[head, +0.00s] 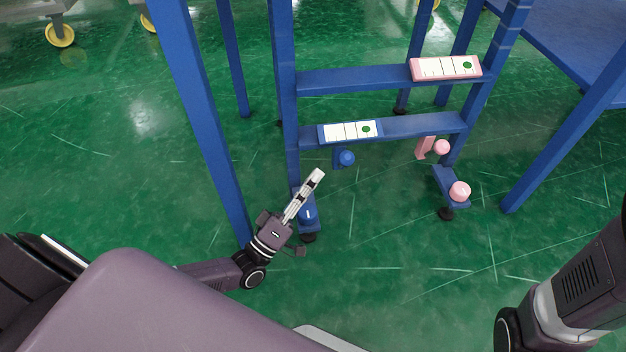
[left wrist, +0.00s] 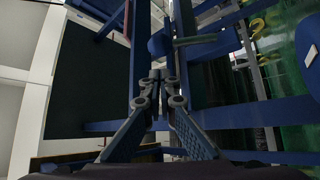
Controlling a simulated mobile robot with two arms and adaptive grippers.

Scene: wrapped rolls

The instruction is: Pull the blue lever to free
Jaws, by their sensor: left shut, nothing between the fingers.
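A blue lever knob (head: 346,158) hangs under the lower blue crossbar of the frame, below a white label with a green dot. A second blue piece (head: 308,214) sits low by the left foot, partly hidden behind my left gripper. My left gripper (head: 318,173) is shut and empty, its fingertips a little left of and below the hanging knob, apart from it in the picture. In the left wrist view the fingers (left wrist: 159,78) meet, and a round blue part (left wrist: 158,44) shows just beyond them; I cannot tell which piece it is. My right gripper is out of view.
A blue post (head: 200,110) stands close left of my left gripper. Green floor (head: 385,240) is open in front of the frame.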

